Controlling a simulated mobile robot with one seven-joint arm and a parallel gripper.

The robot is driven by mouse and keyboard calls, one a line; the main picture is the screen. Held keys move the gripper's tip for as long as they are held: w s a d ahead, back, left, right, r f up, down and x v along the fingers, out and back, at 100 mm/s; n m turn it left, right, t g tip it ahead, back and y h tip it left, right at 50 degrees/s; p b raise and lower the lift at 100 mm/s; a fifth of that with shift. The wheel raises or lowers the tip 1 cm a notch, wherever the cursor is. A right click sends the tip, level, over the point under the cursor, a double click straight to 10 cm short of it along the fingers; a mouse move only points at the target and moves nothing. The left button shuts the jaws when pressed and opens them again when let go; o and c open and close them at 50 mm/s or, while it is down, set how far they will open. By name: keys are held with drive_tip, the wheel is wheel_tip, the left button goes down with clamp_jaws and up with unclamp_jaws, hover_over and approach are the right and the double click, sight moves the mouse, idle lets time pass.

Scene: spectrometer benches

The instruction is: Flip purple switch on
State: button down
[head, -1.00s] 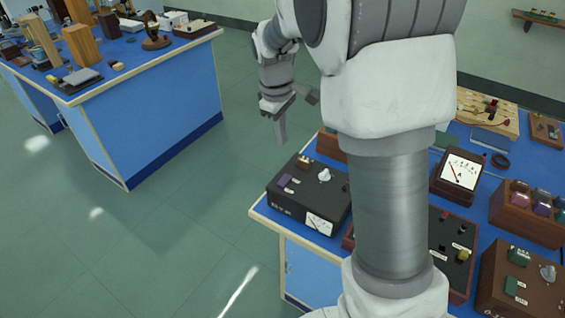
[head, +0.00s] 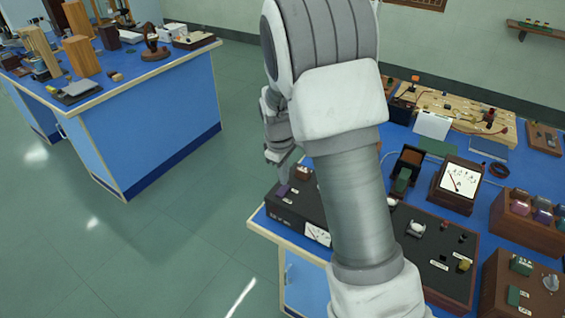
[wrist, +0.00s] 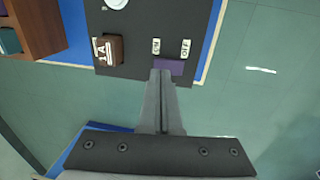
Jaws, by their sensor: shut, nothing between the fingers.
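The purple switch (head: 283,190) is on the left part of the top of a black box (head: 291,207) at the near left corner of the right bench. In the wrist view the purple switch (wrist: 176,67) lies just below two small white labels, which seem to read ON and OFF. My gripper (wrist: 161,73) is shut and empty. Its tips overlap the left end of the switch in that view; I cannot tell whether they touch it. In the head view my gripper (head: 281,172) is just above the switch, partly hidden by my arm.
A brown block (wrist: 108,51) and a white knob (wrist: 117,3) are on the same box, with a meter (head: 317,234) on its front. Other instruments crowd the right bench, including a wooden-cased meter (head: 459,182). Open floor (head: 150,235) separates it from the left bench (head: 165,120).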

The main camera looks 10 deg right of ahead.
sight(282, 192)
drive_tip(key=shift+w+d+f, duration=0.1)
drive_tip(key=shift+f, duration=0.95)
drive_tip(key=shift+w+d+f+g+y, duration=0.1)
drive_tip(key=shift+d+f+g+y, duration=0.05)
drive_tip(key=shift+f+g+y, duration=0.15)
drive_tip(key=shift+s+a, duration=0.7)
drive_tip(key=shift+s, duration=0.05)
